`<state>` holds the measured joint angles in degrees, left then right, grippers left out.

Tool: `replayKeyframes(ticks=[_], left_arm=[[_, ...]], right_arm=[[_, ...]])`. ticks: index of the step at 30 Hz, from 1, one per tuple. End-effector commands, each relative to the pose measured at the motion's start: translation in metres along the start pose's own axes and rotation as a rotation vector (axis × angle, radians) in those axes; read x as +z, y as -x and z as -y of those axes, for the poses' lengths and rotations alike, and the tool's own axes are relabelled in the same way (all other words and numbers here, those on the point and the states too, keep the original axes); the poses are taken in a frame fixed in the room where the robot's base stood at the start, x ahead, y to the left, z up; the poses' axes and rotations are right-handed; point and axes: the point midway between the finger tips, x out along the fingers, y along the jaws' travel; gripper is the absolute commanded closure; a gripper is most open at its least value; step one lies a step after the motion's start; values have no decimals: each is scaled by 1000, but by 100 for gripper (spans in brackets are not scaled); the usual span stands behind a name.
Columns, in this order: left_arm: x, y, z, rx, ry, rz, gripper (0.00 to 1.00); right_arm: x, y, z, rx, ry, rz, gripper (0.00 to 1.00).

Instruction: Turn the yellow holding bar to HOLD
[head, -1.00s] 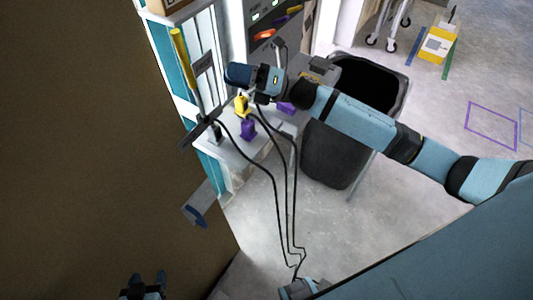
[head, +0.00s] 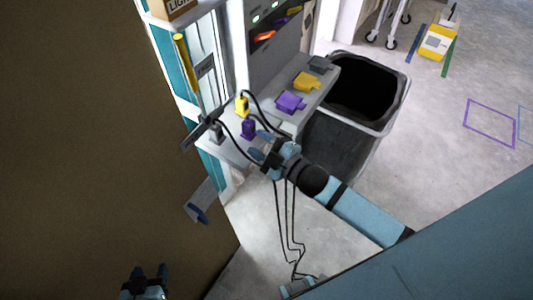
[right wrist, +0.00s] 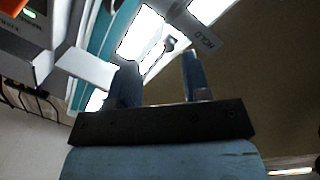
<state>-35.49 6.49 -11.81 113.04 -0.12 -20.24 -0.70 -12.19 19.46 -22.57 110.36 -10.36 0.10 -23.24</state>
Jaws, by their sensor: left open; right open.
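The yellow holding bar (head: 186,64) stands steeply, leaning slightly, against the teal and white frame at the upper left of the head view. My left gripper (head: 149,274) is open and empty at the bottom, far from the bar.
A large brown panel (head: 90,130) fills the left. A yellow plug (head: 242,106) and a purple plug (head: 248,128) with black cables stand on the grey ledge. Purple and yellow blocks (head: 290,102) lie farther right. A black bin (head: 345,140) stands beside the ledge.

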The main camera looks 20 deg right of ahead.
Motion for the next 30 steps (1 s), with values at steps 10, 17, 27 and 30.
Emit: replayKeyframes(ticks=[10, 17, 27, 30], left_arm=[[-1, 3, 3, 1, -12, 4, 42], [3, 5, 3, 2, -12, 11, 42], [-2, 9, -3, 5, 2, 13, 42], [-9, 10, -6, 13, 2, 9, 42]], right_arm=[[14, 24, 22, -24, -170, 117, 56], [15, 25, 23, -25, -177, 123, 56], [32, 69, 59, -53, -422, 306, 56], [42, 104, 84, -62, -600, 442, 56]])
